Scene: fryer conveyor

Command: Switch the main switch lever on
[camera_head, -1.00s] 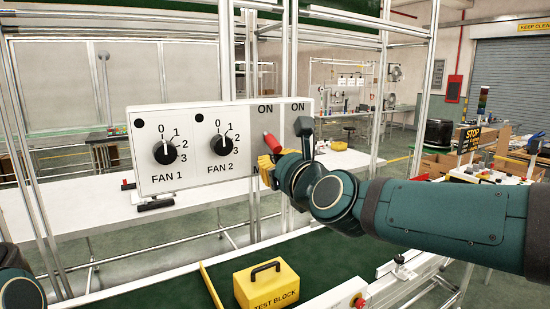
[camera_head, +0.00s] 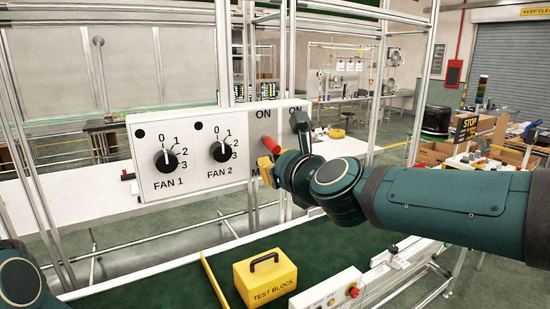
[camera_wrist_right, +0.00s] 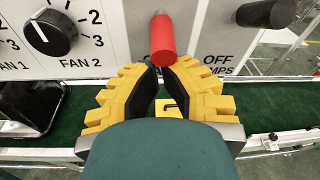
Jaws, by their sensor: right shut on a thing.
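The white control panel (camera_head: 190,128) has a red lever (camera_head: 270,143) on its right part, below an ON label. The red lever sticks out towards me in the right wrist view (camera_wrist_right: 162,40). My right gripper (camera_wrist_right: 157,66), with yellow fingers, has its fingertips together at the lower end of the red lever and is shut on it. It also shows in the head view (camera_head: 264,163). The lettering below the lever is partly covered by the lever and fingers. My left gripper is out of view; only part of that arm shows at lower left.
A black lever (camera_wrist_right: 268,13) sits right of the red one, near OFF lettering. The FAN 1 knob (camera_head: 165,159) and FAN 2 knob (camera_head: 221,150) are to the left. A yellow test block (camera_head: 265,281) stands on the green belt (camera_head: 213,262) below.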

